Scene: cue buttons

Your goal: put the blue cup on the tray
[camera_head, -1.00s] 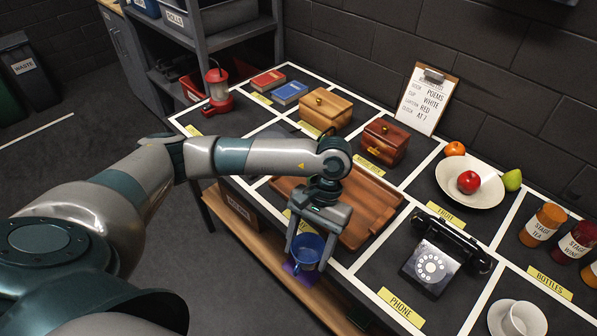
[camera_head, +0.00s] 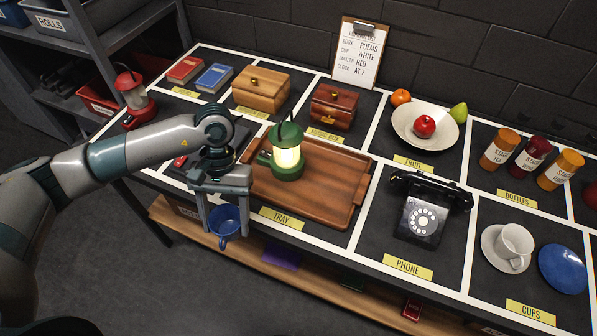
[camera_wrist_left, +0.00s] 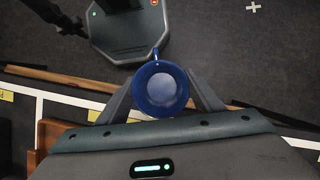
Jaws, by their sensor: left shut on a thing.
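The blue cup (camera_head: 224,221) is held between the fingers of my left gripper (camera_head: 221,212), in front of the table's front edge in the head view. In the left wrist view the cup (camera_wrist_left: 160,89) sits between both fingers, its round opening toward the camera. The wooden tray (camera_head: 330,185) lies on the table to the right of my left gripper, behind a yellow "TRAY" label. A green lantern (camera_head: 287,155), lit, stands on the tray's left part. The tray's right part is bare. My right gripper is not in view.
A black phone (camera_head: 425,215) stands right of the tray. A white cup (camera_head: 513,245) on a saucer and a blue saucer (camera_head: 562,268) are at the far right. Wooden boxes (camera_head: 261,91) stand behind. A lower shelf (camera_head: 310,283) juts out beneath the table's front.

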